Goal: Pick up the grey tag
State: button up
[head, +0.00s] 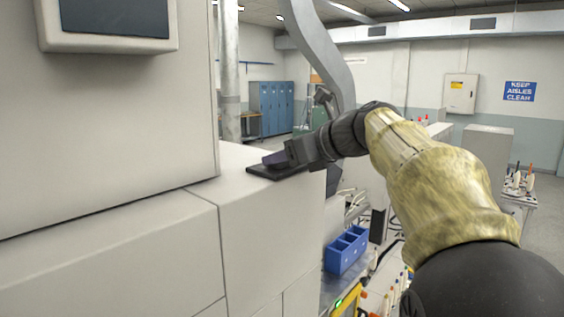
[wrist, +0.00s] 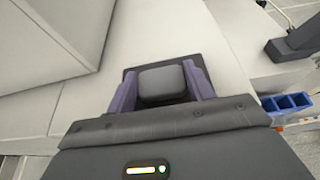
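The grey tag shows in the wrist view as a dark grey block with rounded corners (wrist: 163,82). It lies on a flat black tray (wrist: 130,76) on a pale ledge. My gripper (wrist: 161,75) has its two purple fingers on either side of the tag, left and right of it. The fingers are very close to its sides; whether they touch it is not clear. In the head view my gripper (head: 274,160) is low over the black tray (head: 262,173) near the ledge's right edge. The tag is not clearly seen there.
A large pale cabinet (head: 110,110) rises just left of the tray. The pale ledge (head: 245,195) drops off to the right. A blue divided bin (head: 346,250) stands lower, below my arm, with several small tools and cables near it.

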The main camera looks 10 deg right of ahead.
jog(key=shift+c, duration=0.7)
notch_tip(320, 180, up, 18)
jog(key=p, duration=0.5)
jog(key=shift+d, duration=0.1)
